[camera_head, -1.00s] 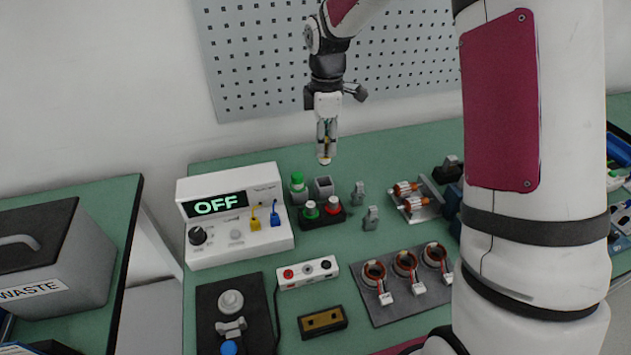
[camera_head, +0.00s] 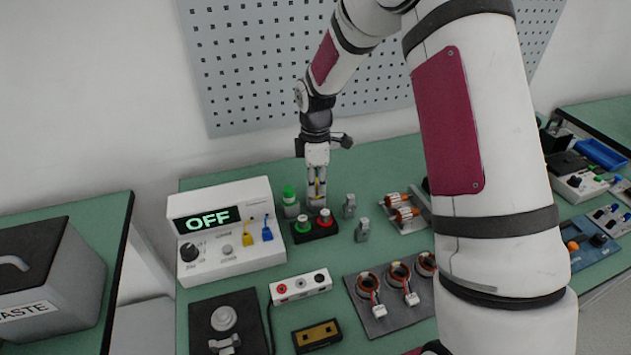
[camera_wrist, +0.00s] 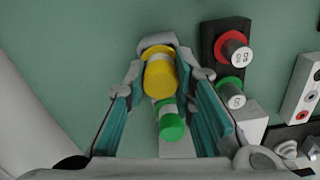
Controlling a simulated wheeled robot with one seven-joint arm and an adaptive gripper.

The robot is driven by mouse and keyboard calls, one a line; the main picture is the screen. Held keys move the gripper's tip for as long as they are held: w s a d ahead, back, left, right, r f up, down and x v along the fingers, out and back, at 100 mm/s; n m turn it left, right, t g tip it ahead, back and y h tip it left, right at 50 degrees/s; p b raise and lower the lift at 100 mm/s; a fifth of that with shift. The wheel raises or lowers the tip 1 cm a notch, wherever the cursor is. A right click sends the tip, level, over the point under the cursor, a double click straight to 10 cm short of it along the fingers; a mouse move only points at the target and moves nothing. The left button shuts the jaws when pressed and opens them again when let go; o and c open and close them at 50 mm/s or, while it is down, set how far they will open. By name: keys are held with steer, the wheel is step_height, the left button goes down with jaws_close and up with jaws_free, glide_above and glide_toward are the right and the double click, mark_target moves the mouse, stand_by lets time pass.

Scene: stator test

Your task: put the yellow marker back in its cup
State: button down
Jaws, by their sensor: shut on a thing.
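My gripper (camera_head: 316,194) points straight down over the bench and is shut on the yellow marker (camera_wrist: 160,80). In the wrist view the marker lies between the two fingers, its yellow end facing the camera. The grey cup is mostly hidden by the fingers in the head view. A grey edge (camera_wrist: 157,42) shows just beyond the marker in the wrist view and may be the cup's rim. I cannot tell whether the marker's lower end is inside it.
A green-capped marker (camera_head: 289,194) stands in its own cup close on the left, also seen in the wrist view (camera_wrist: 171,126). Grey clips (camera_head: 349,206) stand to the right. The OFF tester (camera_head: 226,230) is at left.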

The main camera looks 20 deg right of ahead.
steer(key=shift+f, duration=0.4)
steer(key=c, duration=1.4)
jaws_free()
steer(key=shift+o, duration=0.2)
steer(key=shift+r, duration=0.1)
step_height(320, 180, up, 13)
steer(key=s+r+m+t, duration=0.1)
steer(key=s+r+m, duration=0.3)
steer(key=s+r, duration=0.35)
steer(key=s+r+m+t, duration=0.3)
steer(key=s+m, duration=0.8)
steer(key=s, duration=1.3)
steer(key=shift+s+d+r+m, duration=0.15)
steer(key=shift+s+r+m, duration=0.25)
steer(key=shift+r, duration=0.3)
